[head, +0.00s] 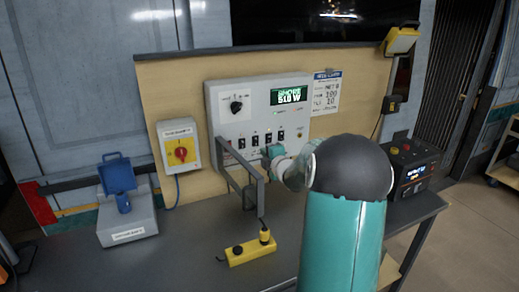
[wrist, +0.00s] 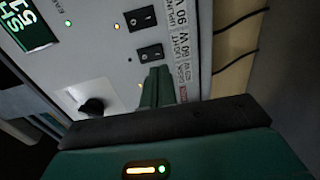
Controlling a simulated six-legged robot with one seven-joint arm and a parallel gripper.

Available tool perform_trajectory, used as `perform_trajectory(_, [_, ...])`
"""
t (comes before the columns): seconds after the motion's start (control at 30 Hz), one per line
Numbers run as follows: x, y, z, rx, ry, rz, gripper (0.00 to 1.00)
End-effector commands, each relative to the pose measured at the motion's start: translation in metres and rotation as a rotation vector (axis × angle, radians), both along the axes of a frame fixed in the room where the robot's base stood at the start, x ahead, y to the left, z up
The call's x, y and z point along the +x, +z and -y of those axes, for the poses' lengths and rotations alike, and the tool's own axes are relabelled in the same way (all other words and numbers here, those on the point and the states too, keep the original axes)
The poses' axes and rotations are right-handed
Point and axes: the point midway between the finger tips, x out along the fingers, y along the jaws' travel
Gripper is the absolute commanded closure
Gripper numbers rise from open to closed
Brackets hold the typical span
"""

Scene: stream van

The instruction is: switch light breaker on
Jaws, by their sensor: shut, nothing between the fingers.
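The grey control panel (head: 222,112) stands upright against a wooden board, with a lit green display (head: 289,96) and a row of black rocker switches (head: 255,140). In the wrist view the panel (wrist: 100,60) is turned sideways. Two rockers (wrist: 150,52) show there, beside labels (wrist: 185,45) reading about 90 W and 60 W; one seems to say light. My gripper (head: 272,152) is at the panel's lower right part. Its green fingers (wrist: 158,75) are shut and empty, with tips close to the panel below the visible rockers. They may hide another switch; contact cannot be told.
A yellow power block (head: 250,250) lies on the dark table (head: 185,250). A red rotary switch box (head: 180,150) and a blue-lidded box (head: 125,222) are left; a black unit (head: 412,165) is right.

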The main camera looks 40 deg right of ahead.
Motion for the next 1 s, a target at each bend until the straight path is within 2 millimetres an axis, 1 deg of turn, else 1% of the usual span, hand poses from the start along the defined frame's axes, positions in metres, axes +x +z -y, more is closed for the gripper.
perform_trajectory(0.03, [0.01,-0.002,0.003,0.001,0.0,0.0,1.0])
perform_trajectory(0.1, [0.022,-0.003,0.007,0.001,0.0,0.001,1.0])
perform_trajectory(0.2, [0.036,-0.005,0.011,0.001,-0.001,0.0,1.0])
perform_trajectory(0.3, [0.045,-0.006,0.014,0.0,0.0,0.0,1.0])
perform_trajectory(0.43, [0.05,-0.007,0.015,0.0,-0.001,0.0,1.0])
perform_trajectory(0.73, [0.05,-0.007,0.015,-0.001,-0.001,0.0,1.0])
perform_trajectory(0.87, [0.054,-0.008,0.016,-0.001,0.0,-0.001,1.0])
perform_trajectory(1.0, [0.053,-0.008,0.017,0.0,-0.002,0.0,1.0])
